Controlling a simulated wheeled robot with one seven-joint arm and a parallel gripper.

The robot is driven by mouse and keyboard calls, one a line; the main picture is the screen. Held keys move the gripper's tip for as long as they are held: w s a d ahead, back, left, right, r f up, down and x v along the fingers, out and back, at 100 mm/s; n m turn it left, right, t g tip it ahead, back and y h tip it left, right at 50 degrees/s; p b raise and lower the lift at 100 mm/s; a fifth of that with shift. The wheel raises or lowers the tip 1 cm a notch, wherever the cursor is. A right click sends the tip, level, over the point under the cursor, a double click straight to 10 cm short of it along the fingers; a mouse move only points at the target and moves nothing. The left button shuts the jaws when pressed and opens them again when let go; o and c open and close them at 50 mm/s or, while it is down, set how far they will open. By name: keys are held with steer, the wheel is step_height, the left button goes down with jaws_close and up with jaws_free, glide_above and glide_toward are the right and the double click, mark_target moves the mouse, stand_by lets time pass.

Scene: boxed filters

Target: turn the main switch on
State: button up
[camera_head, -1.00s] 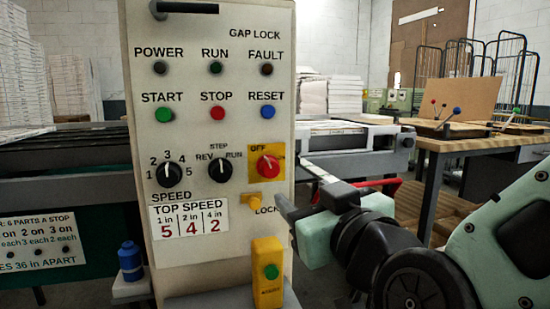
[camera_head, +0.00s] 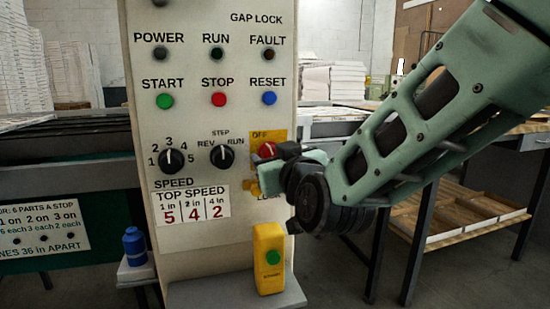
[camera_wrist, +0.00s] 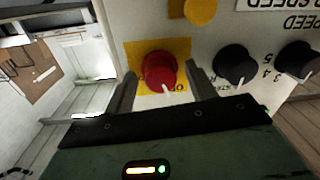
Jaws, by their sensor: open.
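The main switch is a red rotary knob (camera_head: 267,150) on a yellow plate (camera_head: 280,134) at the right of the control panel; my gripper partly covers it in the head view. In the wrist view the red knob (camera_wrist: 160,72) shows upside down, with its white pointer mark toward the lower right, near partly hidden lettering. My gripper (camera_wrist: 162,85) is open, its two fingers on either side of the knob, with visible gaps. I cannot tell whether the fingers reach past the knob's face. The yellow lock knob (camera_wrist: 200,11) is close by; it also shows below my gripper in the head view (camera_head: 252,188).
The speed dial (camera_head: 171,160) and the step/run dial (camera_head: 222,157) sit left of the switch. Start, stop (camera_head: 218,99) and reset buttons are above. A yellow box with a green button (camera_head: 270,258) stands on a ledge below. A table is at right.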

steer(key=c, duration=1)
steer(key=shift+m+b, duration=0.3)
steer(key=shift+b, duration=0.1)
steer(key=shift+m+t+h+b, duration=0.25)
steer(key=shift+m+b, duration=3.7)
steer(key=shift+m, duration=0.55)
steer(key=shift+m+t+h+b, duration=0.25)
steer(key=shift+m+b, duration=3.7)
steer(key=shift+m, duration=0.55)
steer(key=shift+r, duration=0.1)
steer(key=o, duration=1)
